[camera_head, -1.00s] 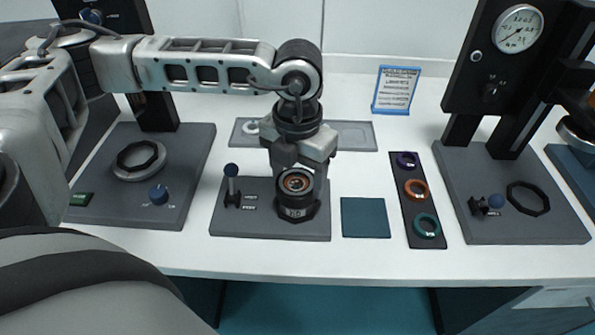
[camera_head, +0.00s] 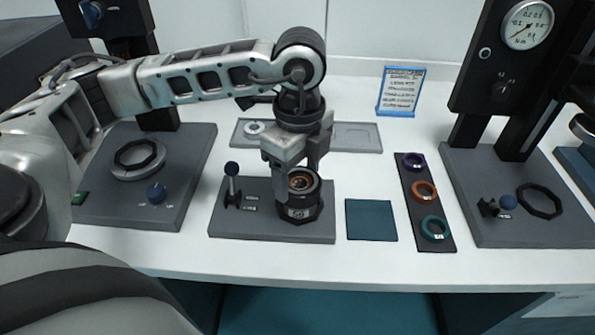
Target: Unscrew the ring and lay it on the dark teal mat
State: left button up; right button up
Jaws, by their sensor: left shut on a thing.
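My left gripper (camera_head: 297,172) points down over a black cylindrical holder (camera_head: 299,208) on a grey base plate. It is shut on the ring (camera_head: 303,182) at the holder's top, with one finger on the left side and the other behind. The ring is dark with a brownish inside, and the fingers partly hide it. I cannot tell whether it has risen off the holder. The dark teal mat (camera_head: 371,220) lies bare on the table, right of the base plate. My right gripper is not in view.
A blue-knobbed lever (camera_head: 232,182) stands left of the holder. A dark strip (camera_head: 437,232) with purple, orange and teal rings lies right of the mat. A gauge stand (camera_head: 520,75) rises at the right. A grey tray (camera_head: 355,136) and a blue-framed sign (camera_head: 401,91) are behind.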

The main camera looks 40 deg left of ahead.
pick_arm(q)
jog(key=shift+w+d+r, duration=0.1)
jog(key=shift+w+d, duration=0.1)
jog(key=o, duration=1)
jog(key=shift+o, duration=0.2)
jog(key=shift+w+d, duration=0.1)
jog(key=shift+c, duration=0.8)
